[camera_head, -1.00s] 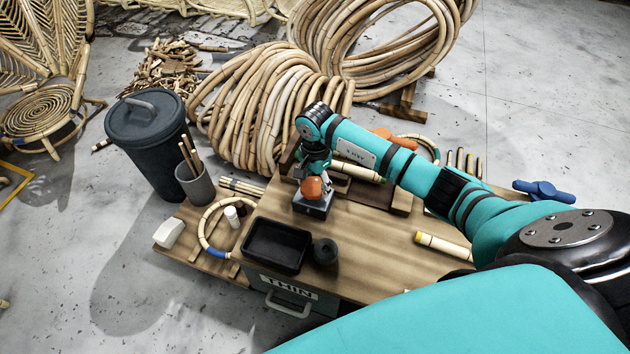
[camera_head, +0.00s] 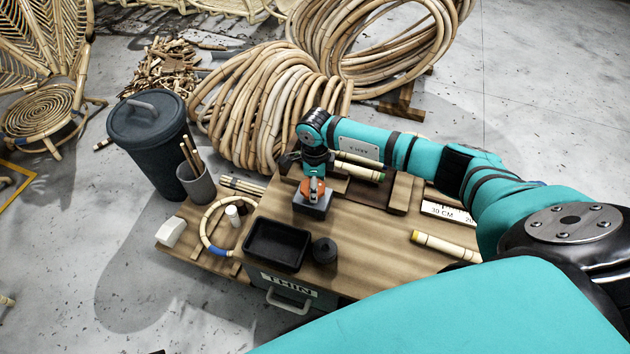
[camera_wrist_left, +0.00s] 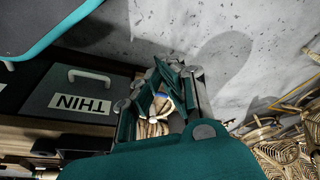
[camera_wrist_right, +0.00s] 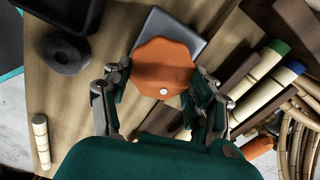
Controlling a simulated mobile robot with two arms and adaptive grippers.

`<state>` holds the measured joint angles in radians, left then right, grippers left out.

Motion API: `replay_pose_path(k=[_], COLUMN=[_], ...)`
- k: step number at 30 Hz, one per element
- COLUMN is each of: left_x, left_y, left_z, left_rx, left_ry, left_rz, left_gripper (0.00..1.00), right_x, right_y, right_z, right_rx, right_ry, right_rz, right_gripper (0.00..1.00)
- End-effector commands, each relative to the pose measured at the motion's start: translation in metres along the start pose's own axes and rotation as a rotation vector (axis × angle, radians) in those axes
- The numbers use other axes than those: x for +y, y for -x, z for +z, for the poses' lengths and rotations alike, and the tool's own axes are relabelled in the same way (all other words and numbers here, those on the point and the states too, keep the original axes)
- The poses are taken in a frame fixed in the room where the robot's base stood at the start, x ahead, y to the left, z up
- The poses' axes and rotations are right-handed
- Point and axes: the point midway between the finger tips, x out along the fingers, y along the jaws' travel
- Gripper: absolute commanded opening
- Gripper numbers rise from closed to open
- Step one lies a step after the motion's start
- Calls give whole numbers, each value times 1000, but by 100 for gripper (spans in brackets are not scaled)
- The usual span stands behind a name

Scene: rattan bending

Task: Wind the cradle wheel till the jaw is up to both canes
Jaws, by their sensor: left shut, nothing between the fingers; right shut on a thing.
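The orange eight-sided wheel (camera_wrist_right: 162,68) sits on a grey block (camera_wrist_right: 186,32); it also shows in the head view (camera_head: 313,187). My right gripper (camera_wrist_right: 158,88) is shut on the wheel, with a finger on either side. Two pale canes lie to the right in the right wrist view, one with a green end (camera_wrist_right: 258,66) and one with a blue end (camera_wrist_right: 268,92). A dark wooden piece (camera_wrist_right: 238,76) lies between the wheel and the canes; I cannot tell whether it touches both.
A black tray (camera_head: 250,243) and a dark round piece (camera_head: 325,250) stand near the wheel. A yellow-ended cane (camera_head: 446,246) lies on the bench. A bin (camera_head: 150,140) and rattan coils (camera_head: 262,110) stand behind. The THIN drawer (camera_wrist_left: 78,98) shows in the left wrist view.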

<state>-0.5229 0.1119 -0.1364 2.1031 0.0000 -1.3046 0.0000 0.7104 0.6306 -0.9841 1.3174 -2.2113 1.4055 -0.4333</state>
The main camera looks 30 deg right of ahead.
Motion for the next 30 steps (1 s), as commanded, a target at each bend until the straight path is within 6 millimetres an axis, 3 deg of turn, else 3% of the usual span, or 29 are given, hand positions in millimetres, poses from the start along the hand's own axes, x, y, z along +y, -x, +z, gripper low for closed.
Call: replay_pose_path(k=[11,21,30], left_x=[3,5,7], left_y=[-49,-93,-120], left_z=[20,52,82], left_rx=[-32,-61,-82], left_ry=[-5,-10,-15], left_rz=[5,8,11], left_gripper=[0,0,0], right_x=[2,4,5], right_y=[3,3,2], right_z=[0,1,2], right_rx=[3,1,1], right_ry=[-359,-677,-897], right_rz=[-2,-2,-2], right_gripper=[26,26,26])
